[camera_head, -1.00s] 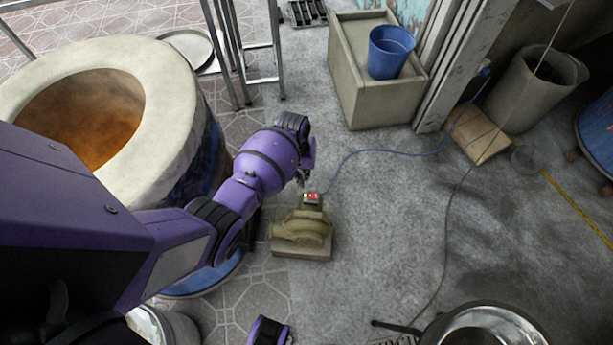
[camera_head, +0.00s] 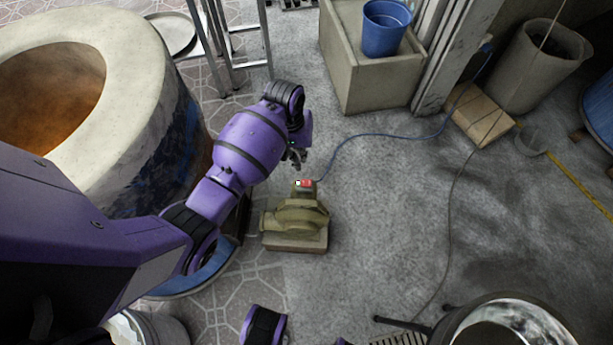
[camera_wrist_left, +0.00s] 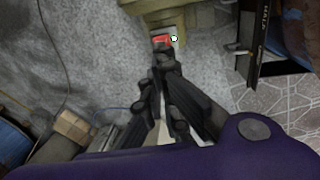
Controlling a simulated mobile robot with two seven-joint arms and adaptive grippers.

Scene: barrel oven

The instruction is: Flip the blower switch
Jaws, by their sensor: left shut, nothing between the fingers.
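The blower (camera_head: 299,217) is an olive-green housing on a low block on the floor, in the middle of the head view. Its red switch (camera_head: 306,183) sits on top at the far end, with a small white spot beside it. In the left wrist view the red switch (camera_wrist_left: 162,41) shows at the top, just beyond the fingertips. My left gripper (camera_head: 298,160) is shut and empty, just beyond the switch in the head view. In the wrist view its fingertips (camera_wrist_left: 165,62) overlap the near edge of the switch; I cannot tell whether they touch it. My right gripper is not in view.
The barrel oven (camera_head: 130,85) stands at the left, close to my left arm. A blue cable (camera_head: 390,136) runs from the blower to the right. A concrete block (camera_head: 365,75) with a blue bucket (camera_head: 385,30) stands behind. The floor right of the blower is clear.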

